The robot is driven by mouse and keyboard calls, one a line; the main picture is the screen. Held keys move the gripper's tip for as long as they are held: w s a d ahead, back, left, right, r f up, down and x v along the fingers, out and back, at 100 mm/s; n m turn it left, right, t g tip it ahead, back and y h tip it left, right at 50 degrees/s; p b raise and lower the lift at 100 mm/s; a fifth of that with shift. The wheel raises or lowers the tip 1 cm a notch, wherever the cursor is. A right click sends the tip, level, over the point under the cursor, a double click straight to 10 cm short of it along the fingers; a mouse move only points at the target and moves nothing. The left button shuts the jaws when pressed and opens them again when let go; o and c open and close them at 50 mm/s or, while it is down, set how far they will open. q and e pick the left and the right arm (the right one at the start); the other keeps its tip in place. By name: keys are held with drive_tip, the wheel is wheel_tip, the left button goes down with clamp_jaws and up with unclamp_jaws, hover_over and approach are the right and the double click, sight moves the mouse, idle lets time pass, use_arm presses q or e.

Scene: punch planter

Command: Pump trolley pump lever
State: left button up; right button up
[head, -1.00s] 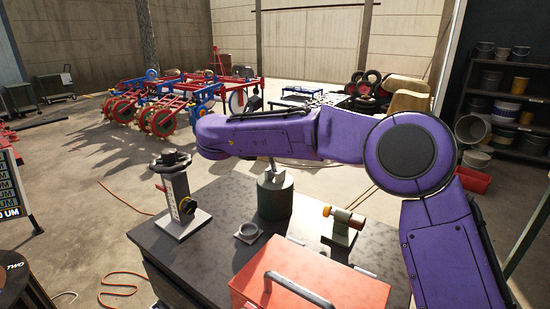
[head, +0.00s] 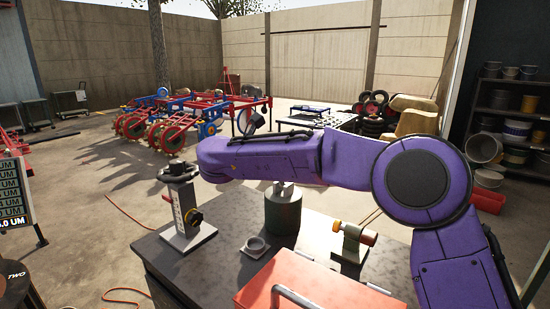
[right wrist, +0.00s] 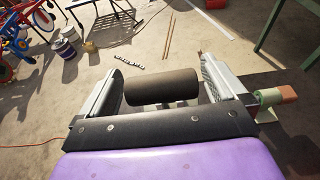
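The trolley (head: 190,262) has a dark worn top and fills the lower middle of the head view. A green can-shaped body (head: 283,213) with a short grey neck stands on it, partly behind my right forearm. A dark cylinder, perhaps the pump lever's grip (right wrist: 163,85), lies crosswise between my right gripper's fingers (right wrist: 163,88) in the right wrist view. The fingers are wide apart, one near each end of the cylinder; I cannot tell if they touch it. My left gripper is out of view.
Red-and-blue machinery (head: 180,115) is behind. Shelves with buckets (head: 510,125) stand at right. Open concrete lies left.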

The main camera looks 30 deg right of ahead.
drive_tip(key=v, duration=1)
drive_tip(key=shift+s+a+b, duration=0.15)
drive_tip(key=shift+a+b, duration=0.05)
drive_tip(key=shift+b, duration=0.25)
drive_tip(key=shift+r, duration=0.1)
